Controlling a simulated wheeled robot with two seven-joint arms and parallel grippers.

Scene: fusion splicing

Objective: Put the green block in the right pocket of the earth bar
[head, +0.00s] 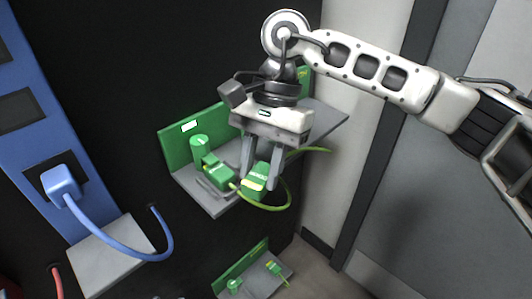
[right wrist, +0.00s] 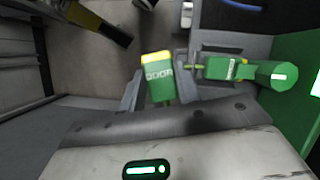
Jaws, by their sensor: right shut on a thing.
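My right gripper (head: 261,180) is shut on a green block (head: 255,183) with a yellow end, just above the front part of a grey shelf (head: 215,208). In the right wrist view the held block (right wrist: 158,82) sits between the fingers and carries letters like "DOOR". Beside it, to the left in the head view, is another green block (head: 217,174) next to a green cylinder (head: 200,154); both also show in the wrist view, right of the held block. I cannot clearly tell the earth bar's pockets apart; the gripper hides part of that area. My left gripper is not in view.
A green upright panel (head: 177,148) stands behind the shelf. A yellow-green cable (head: 275,207) loops beside the held block. A lower shelf (head: 267,286) carries similar green parts. A blue panel with a blue plug (head: 61,184) and cable is at left. A grey wall lies right.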

